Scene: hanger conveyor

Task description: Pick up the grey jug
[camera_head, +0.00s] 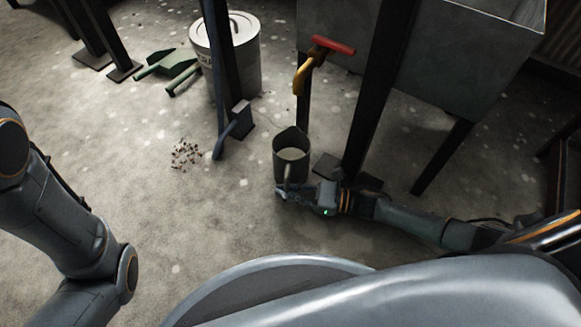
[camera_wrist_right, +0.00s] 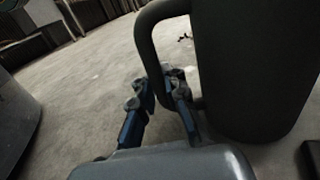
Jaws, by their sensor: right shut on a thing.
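The grey jug (camera_head: 291,158) is upright near the middle of the head view, close to a dark post foot, with something light-coloured inside. Its handle faces me. My right gripper (camera_head: 287,187) is at the handle, coming in from the right. In the right wrist view the dark jug body (camera_wrist_right: 255,70) fills the right side, and the right gripper's fingers (camera_wrist_right: 160,90) are shut around the handle (camera_wrist_right: 148,50). I cannot tell whether the jug's base touches the floor. My left arm shows at the left, but its gripper is out of view.
A metal tank (camera_head: 450,70) on dark legs stands behind the jug, with a red-handled yellow tap (camera_head: 315,60) above it. A lidded bin (camera_head: 238,65), a green dustpan (camera_head: 172,64) and scattered debris (camera_head: 185,154) are further left. The floor left of the jug is mostly open.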

